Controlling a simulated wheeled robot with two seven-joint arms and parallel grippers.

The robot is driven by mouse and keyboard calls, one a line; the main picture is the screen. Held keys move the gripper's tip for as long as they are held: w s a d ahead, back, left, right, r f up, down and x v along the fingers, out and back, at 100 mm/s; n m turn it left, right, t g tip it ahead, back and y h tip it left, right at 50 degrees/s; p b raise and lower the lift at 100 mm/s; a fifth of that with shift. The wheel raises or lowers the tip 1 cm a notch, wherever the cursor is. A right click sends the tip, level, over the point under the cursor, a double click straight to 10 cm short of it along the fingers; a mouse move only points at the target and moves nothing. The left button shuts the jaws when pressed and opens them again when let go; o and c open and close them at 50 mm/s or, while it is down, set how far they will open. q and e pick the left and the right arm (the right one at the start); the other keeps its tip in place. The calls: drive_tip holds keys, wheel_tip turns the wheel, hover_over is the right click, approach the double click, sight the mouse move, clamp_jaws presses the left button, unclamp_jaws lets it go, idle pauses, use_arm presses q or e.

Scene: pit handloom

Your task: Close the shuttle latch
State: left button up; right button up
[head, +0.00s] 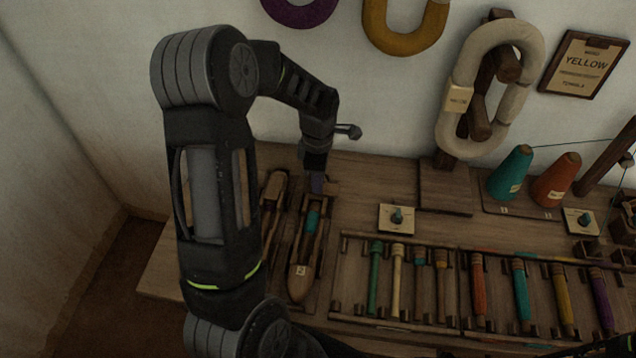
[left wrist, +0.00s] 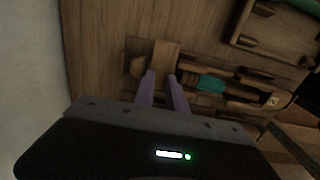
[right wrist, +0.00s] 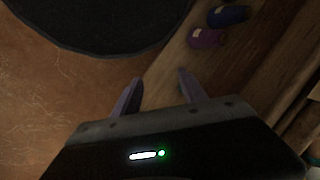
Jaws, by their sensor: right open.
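The shuttle (head: 300,283) is a long wooden boat shape with a teal bobbin (head: 312,222), marked 2, lying on the bench at left; it also shows in the left wrist view (left wrist: 272,101). At its far end a flat wooden piece, seemingly the latch (left wrist: 164,52), stands out crosswise from the shuttle. My left gripper (head: 317,187) points down at that end. Its purple fingertips (left wrist: 161,75) are at the wooden piece with a narrow gap between them; whether they grip it is unclear. My right gripper (right wrist: 159,80) is open and empty, away from the shuttle.
A second wooden shuttle (head: 272,205) lies just left, partly behind my arm. A rack (head: 345,285) with several coloured bobbins is close on the right. Thread cones (head: 511,174) stand farther right. The wall is behind the bench. Small dark blue and purple items (right wrist: 206,38) lie near my right gripper.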

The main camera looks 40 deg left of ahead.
use_arm(q)
drive_tip(key=shift+f, duration=0.85)
drive_tip(key=shift+c, duration=0.6)
clamp_jaws()
